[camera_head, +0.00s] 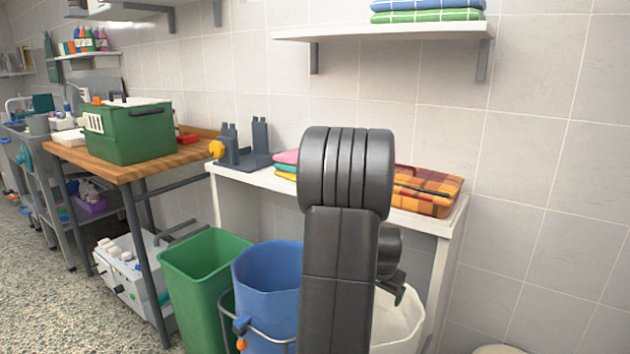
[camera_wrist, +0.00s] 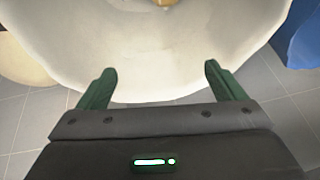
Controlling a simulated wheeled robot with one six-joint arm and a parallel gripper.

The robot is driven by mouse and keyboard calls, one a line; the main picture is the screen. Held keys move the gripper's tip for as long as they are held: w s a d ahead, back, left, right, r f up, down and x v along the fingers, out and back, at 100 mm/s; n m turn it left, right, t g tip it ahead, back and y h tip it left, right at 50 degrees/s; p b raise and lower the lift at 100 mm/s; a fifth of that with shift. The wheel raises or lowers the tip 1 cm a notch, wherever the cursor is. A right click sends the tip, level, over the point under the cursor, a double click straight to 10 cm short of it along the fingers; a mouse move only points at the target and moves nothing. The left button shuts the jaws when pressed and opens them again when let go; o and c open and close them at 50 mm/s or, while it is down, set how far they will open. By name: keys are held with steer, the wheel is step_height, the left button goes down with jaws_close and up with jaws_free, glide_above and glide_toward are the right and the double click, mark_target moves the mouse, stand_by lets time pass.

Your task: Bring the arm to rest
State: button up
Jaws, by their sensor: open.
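My arm stands upright in the middle of the head view, with its dark rounded joint in front of the white shelf table. My gripper (camera_wrist: 158,68) shows in the wrist view with its two green fingers wide apart and nothing between them. It is over or beside the rim of a white bin (camera_wrist: 150,40), which also shows in the head view (camera_head: 408,325) partly behind my arm. The exact gap to the rim cannot be told. A small tan thing (camera_wrist: 164,3) is at the top edge of the wrist view, inside the bin.
A blue bin (camera_head: 268,280) and a green bin (camera_head: 197,270) stand left of my arm. The white table (camera_head: 232,178) behind bears folded cloths and an orange plaid item (camera_head: 430,188). A wall shelf (camera_head: 390,30) is above. A beige round thing (camera_head: 491,349) sits at bottom right.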

steer(key=a+r+n+y+p, duration=0.1)
steer(key=a+r+n+p, duration=0.2)
steer(key=a+r+p, duration=0.5)
steer(key=a+r+n+y+p, duration=0.2)
steer(key=a+r+n+p, duration=0.2)
steer(key=a+r+p, duration=0.4)
step_height(320, 180, up, 7)
steer(key=p, duration=1.6)
steer(key=shift+w+a+n, duration=0.25)
steer(key=shift+a+n, duration=0.05)
steer(key=shift+a, duration=0.1)
